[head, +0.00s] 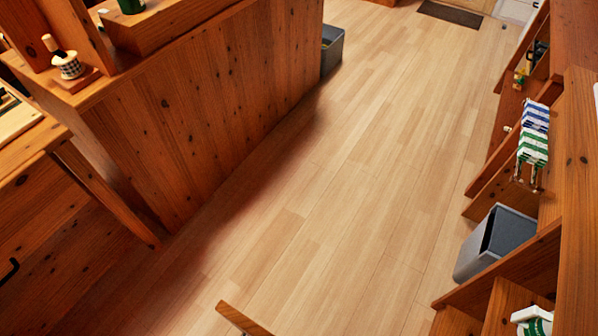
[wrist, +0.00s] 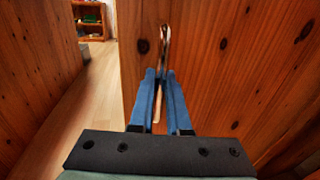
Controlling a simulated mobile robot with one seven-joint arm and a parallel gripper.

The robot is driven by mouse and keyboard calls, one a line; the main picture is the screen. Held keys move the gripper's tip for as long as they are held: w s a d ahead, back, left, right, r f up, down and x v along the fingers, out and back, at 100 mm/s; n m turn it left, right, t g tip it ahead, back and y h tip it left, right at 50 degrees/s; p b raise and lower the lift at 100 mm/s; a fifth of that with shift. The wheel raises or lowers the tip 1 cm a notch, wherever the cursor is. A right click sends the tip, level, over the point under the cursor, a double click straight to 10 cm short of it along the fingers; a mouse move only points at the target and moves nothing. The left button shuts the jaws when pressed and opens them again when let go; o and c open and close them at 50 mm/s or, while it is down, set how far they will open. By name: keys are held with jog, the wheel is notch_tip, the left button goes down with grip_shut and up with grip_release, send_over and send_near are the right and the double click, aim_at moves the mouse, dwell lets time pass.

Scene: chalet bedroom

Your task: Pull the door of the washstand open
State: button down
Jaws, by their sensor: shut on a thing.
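In the wrist view a knotty reddish-brown wooden panel (wrist: 225,60), which looks like the washstand door, fills the middle and right. A slim, shiny upright handle (wrist: 165,38) stands on its face near its left edge. My gripper (wrist: 162,76) has its two blue fingers close together on either side of the handle's lower part, shut on it. The fingers hide part of the handle. My gripper does not show in the head view, and I cannot tell for sure which wooden part there is this door.
In the wrist view, floor (wrist: 95,95) shows left of the panel, with a wooden wall beyond. In the head view, a wooden partition (head: 215,110) stands left, a grey bin (head: 477,255) and shelves right. A wooden edge (head: 242,320) juts in at the bottom. The middle floor (head: 340,190) is clear.

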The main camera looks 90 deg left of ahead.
jog(key=shift+s+d, duration=0.2)
jog(key=shift+d, duration=0.05)
jog(key=c, duration=1.2)
grip_release()
jog(key=shift+o, duration=0.2)
jog(key=b+v, duration=0.1)
jog(key=v, duration=1.2)
jog(key=shift+w, duration=0.1)
